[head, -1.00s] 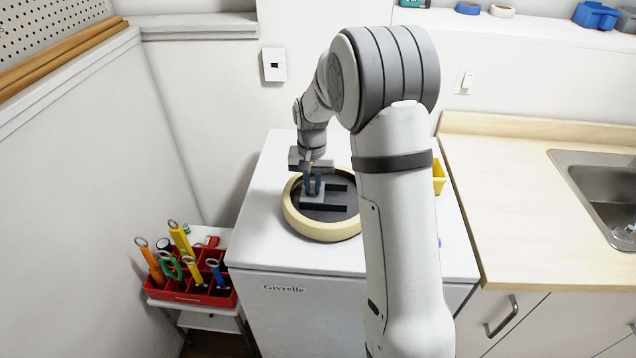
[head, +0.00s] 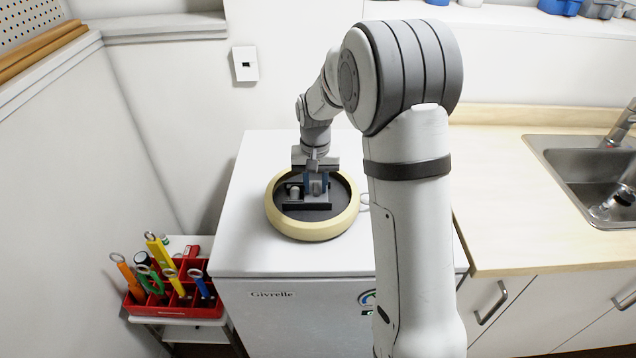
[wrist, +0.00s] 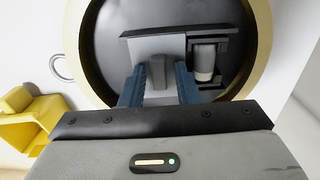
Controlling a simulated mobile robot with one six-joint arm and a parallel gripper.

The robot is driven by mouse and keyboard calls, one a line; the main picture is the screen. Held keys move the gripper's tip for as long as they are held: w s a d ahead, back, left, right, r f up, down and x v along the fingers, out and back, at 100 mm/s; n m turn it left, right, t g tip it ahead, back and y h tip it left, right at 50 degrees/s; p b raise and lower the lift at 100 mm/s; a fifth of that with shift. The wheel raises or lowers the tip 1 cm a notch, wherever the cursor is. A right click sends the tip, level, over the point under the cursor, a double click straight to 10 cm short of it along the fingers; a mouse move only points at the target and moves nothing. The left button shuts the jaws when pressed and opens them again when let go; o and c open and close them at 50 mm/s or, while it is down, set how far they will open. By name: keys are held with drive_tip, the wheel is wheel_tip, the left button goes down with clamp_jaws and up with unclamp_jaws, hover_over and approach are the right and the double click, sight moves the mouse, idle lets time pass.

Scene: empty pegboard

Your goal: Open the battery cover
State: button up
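A round device with a cream rim (head: 283,222) and a dark recessed face lies on the white appliance top. The grey battery cover (wrist: 143,48) has a raised ridge (wrist: 157,72) and sits between dark rails in the recess. It lies to one side of the slot, leaving a battery (wrist: 204,62) uncovered beside it; this battery also shows left of my gripper in the head view (head: 294,192). My gripper (head: 316,186) is over the cover, its two blue fingers (wrist: 161,80) on either side of the ridge, seemingly shut on it. The fingertip contact is partly hidden.
A red tool caddy (head: 172,305) stands on a low stand at the left. A yellow object (wrist: 30,122) is beside the device in the wrist view. A counter with a sink (head: 575,165) is at the right. The appliance top (head: 245,255) is clear in front of the device.

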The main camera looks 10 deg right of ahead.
sight(316, 187)
drive_tip(key=shift+o, duration=0.6)
wheel_tip(316, 187, up, 7)
drive_tip(key=shift+r+b, duration=0.1)
drive_tip(key=shift+b, duration=0.5)
drive_tip(key=shift+r, duration=0.3)
drive_tip(key=shift+s, duration=0.1)
drive_tip(key=s+d+r+n+t, duration=0.1)
drive_tip(key=s+d+r, duration=0.1)
drive_tip(key=s, duration=1.1)
drive_tip(key=s+d+r+t, duration=0.1)
drive_tip(key=s+d+t, duration=0.1)
drive_tip(key=s, duration=1.2)
drive_tip(key=shift+r+n, duration=0.35)
drive_tip(key=shift+n, duration=0.05)
